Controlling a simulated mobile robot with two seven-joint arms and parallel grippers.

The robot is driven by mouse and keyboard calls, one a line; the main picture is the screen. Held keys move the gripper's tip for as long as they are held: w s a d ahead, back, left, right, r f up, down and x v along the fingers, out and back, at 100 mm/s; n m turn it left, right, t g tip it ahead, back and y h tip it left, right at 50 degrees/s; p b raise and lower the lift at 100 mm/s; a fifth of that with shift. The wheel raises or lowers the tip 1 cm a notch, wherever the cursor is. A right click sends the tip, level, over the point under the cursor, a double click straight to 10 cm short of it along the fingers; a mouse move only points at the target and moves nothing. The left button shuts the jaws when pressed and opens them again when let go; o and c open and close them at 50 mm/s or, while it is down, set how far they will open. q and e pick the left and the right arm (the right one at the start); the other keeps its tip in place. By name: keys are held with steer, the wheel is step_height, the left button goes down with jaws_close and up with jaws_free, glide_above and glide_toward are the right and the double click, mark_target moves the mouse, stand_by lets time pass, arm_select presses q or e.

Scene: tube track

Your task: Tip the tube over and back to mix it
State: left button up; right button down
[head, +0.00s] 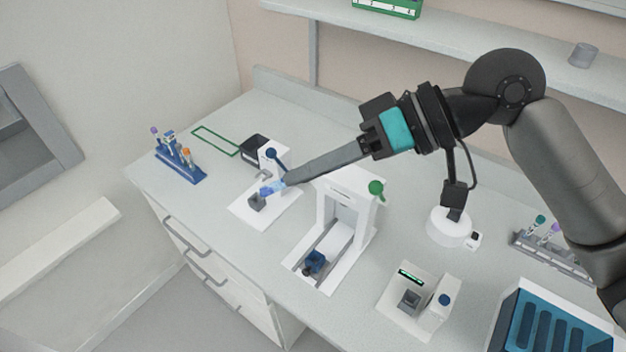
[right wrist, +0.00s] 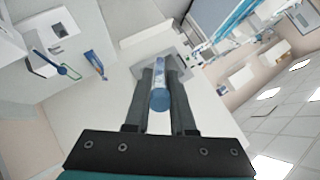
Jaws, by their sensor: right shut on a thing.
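My right gripper (head: 277,187) reaches in from the right and is shut on a small tube (head: 267,190) with a light blue body. The tube sticks out past the fingertips, above the base of a white device (head: 283,207) with a blue knob. In the right wrist view the tube (right wrist: 160,75) lies between the two fingers of the right gripper (right wrist: 160,88), with its round blue end toward the camera. I cannot tell its exact tilt, or whether it touches the grey block (head: 256,203) just below it. My left gripper is not in view.
A blue rack (head: 182,168) with several tubes stands at the left. A white frame (head: 331,210) with a green knob stands below my arm. A device with a display (head: 424,309), a white round device (head: 448,227), a grey rack (head: 550,257) and a blue-slotted container (head: 545,330) stand rightward.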

steer(key=y+b, duration=1.4)
steer(key=b, duration=1.1)
steer(key=shift+f, duration=0.15)
steer(key=h+p, duration=0.2)
steer(key=p, duration=0.1)
steer(key=h+p, duration=0.3)
steer(key=p, duration=0.1)
steer(key=r+h+p, duration=0.1)
steer(key=h+p, duration=0.1)
steer(key=p, duration=0.2)
steer(key=shift+h, duration=0.3)
steer(key=h+p, duration=0.7)
steer(key=p, duration=1.1)
steer(key=shift+h+p, duration=0.4)
steer(key=shift+f+h, duration=0.1)
steer(key=shift+h, duration=0.2)
steer(key=shift+f+h, duration=0.15)
steer(key=shift+h, duration=1.05)
steer(key=h, duration=0.6)
steer(key=shift+f+h, duration=0.1)
steer(key=shift+h, duration=0.2)
